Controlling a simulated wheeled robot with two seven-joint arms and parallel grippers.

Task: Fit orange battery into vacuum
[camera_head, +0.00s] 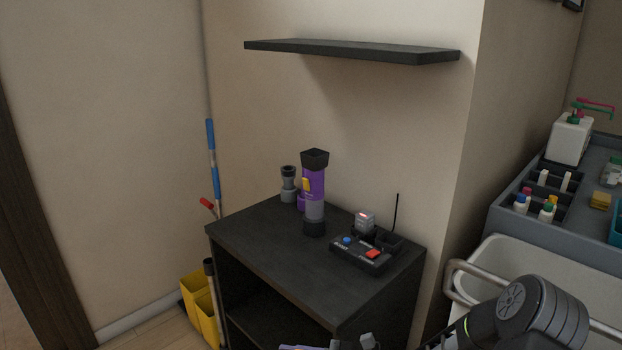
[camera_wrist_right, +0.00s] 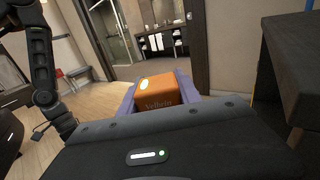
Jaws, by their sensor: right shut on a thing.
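The purple vacuum (camera_head: 316,187) with a yellow button stands upright on the black cabinet (camera_head: 275,243) in the head view. Its wide black end is at the top and its grey and black end rests on the cabinet. The orange battery (camera_wrist_right: 160,90) shows in the right wrist view, held between the lavender fingers of my right gripper (camera_wrist_right: 158,98). The gripper is shut on it. In the head view my right arm comes in at the bottom right, and the battery is not visible there. My left gripper is not in view.
A black charger (camera_head: 362,250) with blue and red buttons holds a grey block with a red light (camera_head: 365,223). A grey attachment (camera_head: 289,184) stands behind the vacuum. A shelf (camera_head: 350,49) hangs above. A cart (camera_head: 535,225) stands right. The cabinet's front left top is clear.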

